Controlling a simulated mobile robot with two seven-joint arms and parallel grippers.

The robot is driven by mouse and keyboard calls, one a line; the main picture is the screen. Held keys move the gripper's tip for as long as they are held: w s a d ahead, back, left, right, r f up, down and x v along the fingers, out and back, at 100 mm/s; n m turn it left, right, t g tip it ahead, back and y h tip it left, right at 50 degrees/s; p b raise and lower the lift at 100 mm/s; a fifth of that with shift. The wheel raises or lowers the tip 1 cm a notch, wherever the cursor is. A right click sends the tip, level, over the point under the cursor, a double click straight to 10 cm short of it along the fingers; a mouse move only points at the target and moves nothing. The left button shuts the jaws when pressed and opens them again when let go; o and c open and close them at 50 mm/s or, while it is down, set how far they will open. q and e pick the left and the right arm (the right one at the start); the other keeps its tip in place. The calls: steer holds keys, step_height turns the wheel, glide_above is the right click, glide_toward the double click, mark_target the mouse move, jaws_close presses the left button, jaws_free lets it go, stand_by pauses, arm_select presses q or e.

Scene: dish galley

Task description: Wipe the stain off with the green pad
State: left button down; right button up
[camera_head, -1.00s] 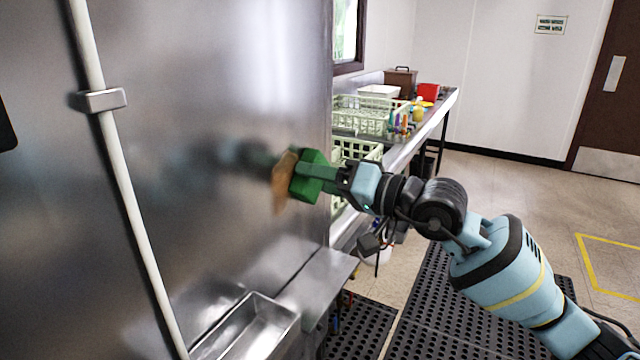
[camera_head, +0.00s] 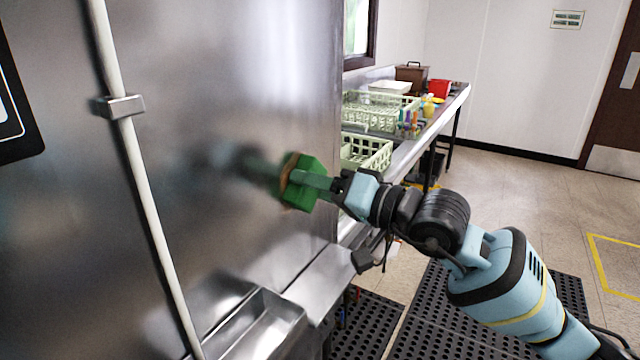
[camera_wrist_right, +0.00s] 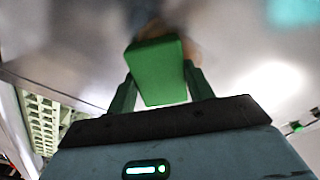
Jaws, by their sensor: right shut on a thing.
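The green pad (camera_head: 304,184) is held by my right gripper (camera_head: 322,183) against or very close to the upright steel panel (camera_head: 240,90). In the right wrist view the pad (camera_wrist_right: 157,72) sits between the two fingers. The orange-brown stain (camera_head: 288,172) is on the panel behind the pad. Only a thin brown edge of it shows in the head view, and the pad hides the rest. A faint brown patch shows beyond the pad in the wrist view. Blurred reflections of the pad and arm show in the steel. My left gripper is out of view.
A white pipe (camera_head: 136,170) with a bracket runs down the panel at left. A steel trough (camera_head: 262,325) is below. A counter at the back carries a pale green rack (camera_head: 375,112) and a red container (camera_head: 440,88). Black mats (camera_head: 450,310) cover the floor.

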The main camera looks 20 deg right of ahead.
mark_target(302, 195)
steer(key=shift+s+a, duration=1)
steer(key=shift+a, duration=0.3)
steer(key=shift+s+a+p, duration=0.25)
steer(key=shift+a+p, duration=0.05)
steer(key=shift+r, duration=0.2)
steer(key=shift+r+p, duration=0.35)
steer(key=shift+r, duration=0.35)
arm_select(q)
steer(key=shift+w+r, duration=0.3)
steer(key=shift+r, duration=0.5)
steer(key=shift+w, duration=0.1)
